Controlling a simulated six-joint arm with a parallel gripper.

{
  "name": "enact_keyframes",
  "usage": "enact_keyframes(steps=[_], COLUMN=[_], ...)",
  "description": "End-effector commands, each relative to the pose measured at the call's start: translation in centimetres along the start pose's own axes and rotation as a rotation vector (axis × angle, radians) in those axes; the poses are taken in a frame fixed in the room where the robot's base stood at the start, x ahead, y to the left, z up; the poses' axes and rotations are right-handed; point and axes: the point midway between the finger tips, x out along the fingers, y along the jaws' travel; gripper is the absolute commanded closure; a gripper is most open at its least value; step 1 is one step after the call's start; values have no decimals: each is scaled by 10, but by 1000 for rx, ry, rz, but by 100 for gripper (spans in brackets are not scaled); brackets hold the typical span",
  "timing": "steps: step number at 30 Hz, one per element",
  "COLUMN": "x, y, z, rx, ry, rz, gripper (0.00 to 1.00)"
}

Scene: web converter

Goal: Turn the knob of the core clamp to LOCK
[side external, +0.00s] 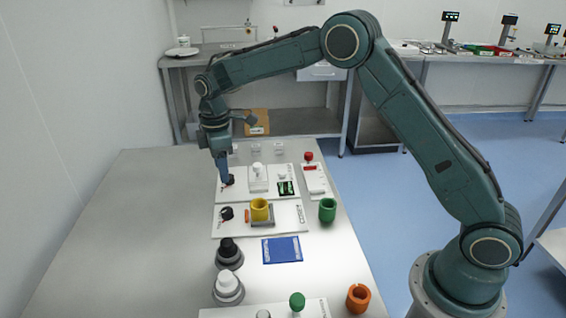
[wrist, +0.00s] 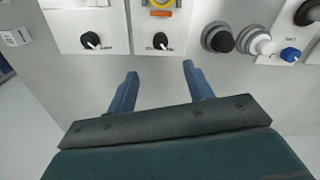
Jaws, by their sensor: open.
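A white panel (side external: 286,226) carries a black knob (side external: 227,213) beside a yellow ring (side external: 259,209). This knob also shows in the wrist view (wrist: 160,41), with a white pointer mark slanting to the lower right. A second white panel behind it has a similar black knob (side external: 229,181). The labels are too small to read, so I cannot tell for certain which knob is the core clamp's. My gripper (side external: 224,178) is open and empty, pointing down near the rear knob. In the wrist view its fingers (wrist: 159,77) are apart, with the yellow-ring panel's knob ahead of the gap.
Black-topped (side external: 229,252) and white-topped (side external: 228,287) round pieces stand toward the front. The table's left side (side external: 120,225) is clear.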

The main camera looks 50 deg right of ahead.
Motion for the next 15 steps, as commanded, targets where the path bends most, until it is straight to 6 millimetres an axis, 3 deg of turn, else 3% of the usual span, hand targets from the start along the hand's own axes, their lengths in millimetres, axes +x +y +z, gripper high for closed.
enact_keyframes(steps=[8,15], x=[21,55], y=[0,-1], z=[0,1], rx=[1,1], ry=[-2,-3], rz=[-3,-3], gripper=[48,48])
